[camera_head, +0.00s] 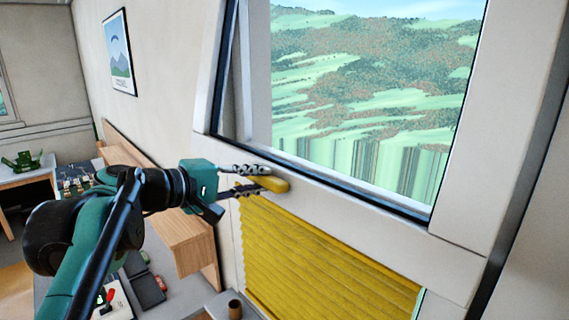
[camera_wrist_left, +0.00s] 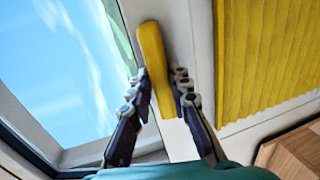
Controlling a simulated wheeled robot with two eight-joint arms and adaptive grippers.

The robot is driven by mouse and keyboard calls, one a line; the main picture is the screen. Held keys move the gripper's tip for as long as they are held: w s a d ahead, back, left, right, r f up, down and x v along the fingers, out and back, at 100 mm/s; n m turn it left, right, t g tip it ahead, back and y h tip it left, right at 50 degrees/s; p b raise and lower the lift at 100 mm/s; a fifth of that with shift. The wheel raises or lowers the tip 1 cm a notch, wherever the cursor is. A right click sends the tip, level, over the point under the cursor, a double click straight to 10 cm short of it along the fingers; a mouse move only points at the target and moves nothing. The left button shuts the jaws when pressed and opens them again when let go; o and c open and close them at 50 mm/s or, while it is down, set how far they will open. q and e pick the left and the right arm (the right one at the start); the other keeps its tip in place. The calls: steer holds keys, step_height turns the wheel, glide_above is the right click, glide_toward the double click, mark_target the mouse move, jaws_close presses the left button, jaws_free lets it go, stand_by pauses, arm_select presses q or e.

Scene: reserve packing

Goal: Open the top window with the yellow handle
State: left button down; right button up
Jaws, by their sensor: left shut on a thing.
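The top window (camera_head: 370,90) has a white frame and shows green hills and sky. A gap shows at its left side, between the sash and the outer frame, so it looks tilted open. The yellow handle (camera_head: 273,184) sits on the sash's bottom rail, near its left end. It also shows in the left wrist view (camera_wrist_left: 153,58), between my fingers. My left gripper (camera_head: 262,178) comes in from the left and is shut on the handle. The fingers hide part of the handle. My right gripper is not in view.
A yellow pleated blind (camera_head: 320,262) covers the lower window. A wooden box-like piece (camera_head: 188,240) stands left of it, behind my arm. A desk with small items (camera_head: 75,185) and a framed picture (camera_head: 119,52) are further left. A small brown cup (camera_head: 235,309) stands below.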

arm_select(q)
steer(key=r+p+v, duration=0.1)
steer(key=v, duration=0.6)
steer(key=shift+w, duration=0.15)
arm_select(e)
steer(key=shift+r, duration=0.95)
arm_select(q)
steer(key=shift+r, duration=0.15)
steer(key=c, duration=1.4)
jaws_free()
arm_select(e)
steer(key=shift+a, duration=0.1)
arm_select(q)
steer(key=v, duration=1.2)
